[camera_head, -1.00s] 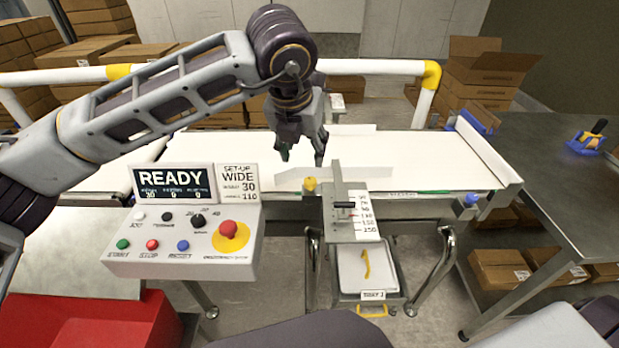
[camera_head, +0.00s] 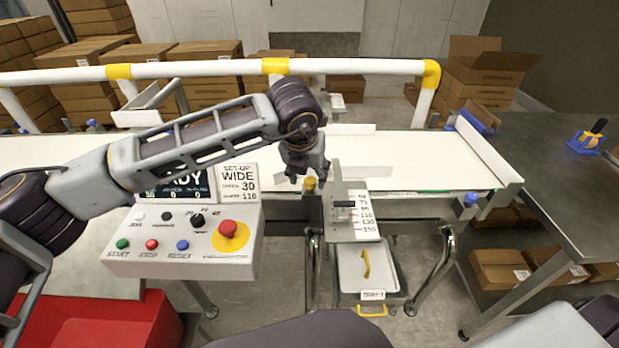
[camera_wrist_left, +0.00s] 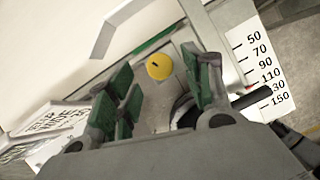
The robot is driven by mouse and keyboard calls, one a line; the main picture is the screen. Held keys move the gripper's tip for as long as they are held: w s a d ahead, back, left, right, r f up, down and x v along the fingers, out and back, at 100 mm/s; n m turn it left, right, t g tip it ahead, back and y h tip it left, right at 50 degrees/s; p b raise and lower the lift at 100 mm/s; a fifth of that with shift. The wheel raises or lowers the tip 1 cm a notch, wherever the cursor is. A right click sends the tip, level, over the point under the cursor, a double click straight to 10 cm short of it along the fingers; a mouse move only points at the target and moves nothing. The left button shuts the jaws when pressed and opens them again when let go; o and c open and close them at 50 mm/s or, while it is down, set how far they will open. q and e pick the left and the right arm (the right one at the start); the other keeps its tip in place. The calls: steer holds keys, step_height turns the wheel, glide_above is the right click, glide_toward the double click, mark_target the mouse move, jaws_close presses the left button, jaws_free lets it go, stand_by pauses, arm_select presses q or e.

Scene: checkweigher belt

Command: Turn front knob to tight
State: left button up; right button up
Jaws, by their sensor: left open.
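The yellow knob (camera_head: 310,184) sits at the front edge of the white belt, left of the guide bracket with the printed scale (camera_head: 360,216). My left gripper (camera_head: 307,177) is open and low beside the knob. In the left wrist view the yellow knob (camera_wrist_left: 159,66) has a short dark mark on top. It shows between and just beyond the green-padded fingers of the left gripper (camera_wrist_left: 167,92), not gripped. Whether a finger touches it cannot be told. My right gripper is not in view.
The control panel (camera_head: 185,240) with a red stop button (camera_head: 228,229) stands left of the knob, partly behind my left arm. A tray (camera_head: 385,270) hangs below the bracket. A black handle (camera_wrist_left: 246,99) lies close right of the fingers. A white rail (camera_head: 200,69) runs behind the belt.

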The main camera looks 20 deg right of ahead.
mark_target(310, 184)
arm_select(q)
steer(key=shift+x, duration=1.35)
steer(key=shift+c, duration=0.2)
steer(key=c, duration=1)
